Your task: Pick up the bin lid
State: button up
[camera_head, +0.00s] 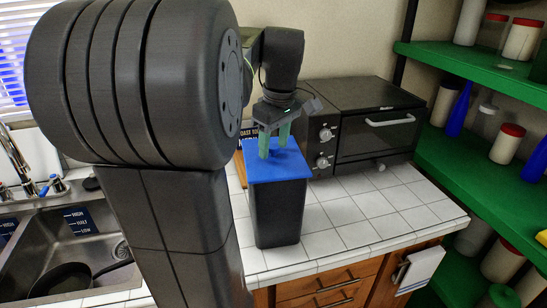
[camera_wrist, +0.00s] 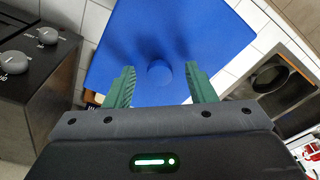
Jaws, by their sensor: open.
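The blue bin lid (camera_head: 279,168) lies flat on top of a black bin (camera_head: 278,214) on the white tiled counter. In the wrist view the blue lid (camera_wrist: 190,38) fills the upper middle, with a round blue knob (camera_wrist: 158,73) on it. My gripper (camera_head: 274,146) is over the lid with its green fingers pointing down. In the wrist view my gripper (camera_wrist: 160,85) is open, with one finger on each side of the knob and a gap to both. I cannot tell whether the fingertips touch the lid.
A black toaster oven (camera_head: 375,134) stands behind the bin to the right. A sink (camera_head: 70,250) with a pan (camera_head: 62,280) is at the left. Green shelves (camera_head: 480,166) with jars and bottles are at the right. The counter (camera_head: 360,208) right of the bin is clear.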

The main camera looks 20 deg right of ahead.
jog(key=c, duration=1.1)
